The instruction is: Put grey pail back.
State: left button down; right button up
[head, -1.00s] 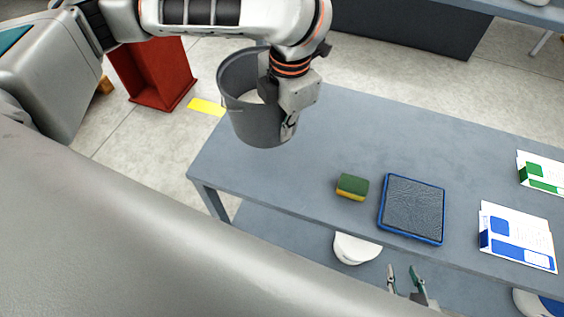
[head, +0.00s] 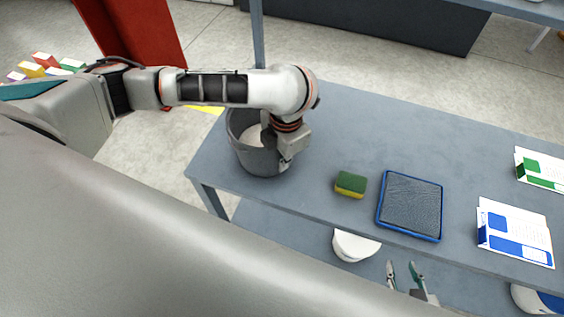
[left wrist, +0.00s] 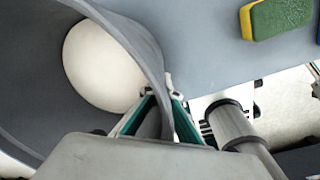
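The grey pail (head: 258,162) is upright at the left end of the grey-blue table (head: 330,125); I cannot tell for sure whether its base touches the top. A whitish round surface (left wrist: 100,65) shows inside it. My left gripper (head: 286,162) is at the pail's right side. In the left wrist view its fingers (left wrist: 161,97) lie on either side of the pail wall (left wrist: 140,40), closed on it near the rim. My right gripper (head: 405,268) is at the bottom of the head view, fingers apart and empty, beyond the table's near edge.
A green and yellow sponge (head: 351,184) and a blue-edged tray with a dark mat (head: 410,205) lie right of the pail. A white container (head: 354,245) is below the tabletop.

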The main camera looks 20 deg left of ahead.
pick_arm(q)
jog(key=shift+w+f, duration=0.1)
jog(key=shift+f, duration=0.4)
jog(key=shift+f, duration=0.1)
jog(key=c, duration=2.3)
grip_release()
jog(key=shift+f, duration=0.1)
jog(key=shift+r, duration=0.3)
jog(key=r, duration=1.1)
jog(key=shift+s+d+r, duration=0.3)
jog(key=shift+s+d, duration=0.1)
